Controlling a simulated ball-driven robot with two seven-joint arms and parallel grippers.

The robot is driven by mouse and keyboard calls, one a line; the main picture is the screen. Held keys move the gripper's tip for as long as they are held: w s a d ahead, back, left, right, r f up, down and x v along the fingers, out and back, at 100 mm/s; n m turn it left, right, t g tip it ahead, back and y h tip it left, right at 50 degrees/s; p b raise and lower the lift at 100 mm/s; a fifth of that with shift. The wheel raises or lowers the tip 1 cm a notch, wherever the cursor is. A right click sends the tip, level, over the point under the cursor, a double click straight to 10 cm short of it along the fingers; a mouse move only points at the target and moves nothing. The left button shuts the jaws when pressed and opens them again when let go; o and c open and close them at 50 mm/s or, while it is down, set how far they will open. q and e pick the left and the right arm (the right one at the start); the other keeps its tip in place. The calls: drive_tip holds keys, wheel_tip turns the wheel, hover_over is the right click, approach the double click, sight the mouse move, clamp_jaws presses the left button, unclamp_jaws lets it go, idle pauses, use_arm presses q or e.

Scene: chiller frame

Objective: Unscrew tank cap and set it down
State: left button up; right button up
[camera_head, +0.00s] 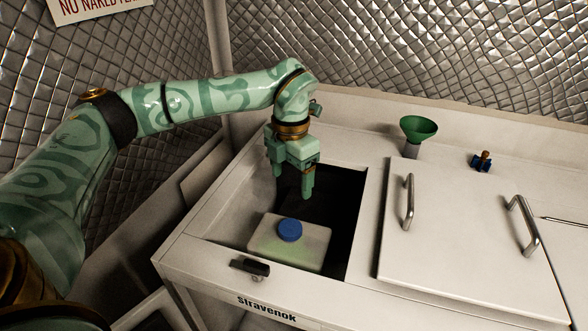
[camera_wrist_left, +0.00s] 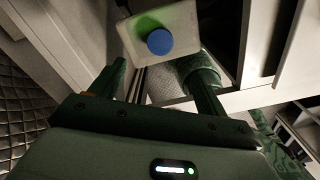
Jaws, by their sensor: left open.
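The blue tank cap (camera_head: 290,230) sits on top of a pale tank (camera_head: 262,243) inside the open bay of the white chiller frame. My left gripper (camera_head: 294,192) points down, open and empty, above and behind the cap in the head view. In the left wrist view the cap (camera_wrist_left: 160,41) shows beyond the fingers, apart from them, with the pale tank (camera_wrist_left: 133,38) around it. The gripper's two fingers (camera_wrist_left: 158,82) stand wide apart. My right gripper is in neither view.
A closed white lid (camera_head: 455,245) with two metal handles (camera_head: 409,201) lies right of the bay. A dark latch (camera_head: 250,267) is on the front edge. The back ledge has free room.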

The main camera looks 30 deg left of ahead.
sight(292, 226)
use_arm(q)
wheel_tip(292, 226, down, 15)
drive_tip(key=shift+r+b, duration=0.2)
drive_tip(key=shift+b, duration=0.65)
drive_tip(key=shift+c, duration=0.4)
drive_tip(key=c, duration=0.9)
drive_tip(key=o, duration=0.8)
drive_tip(key=shift+o, duration=0.2)
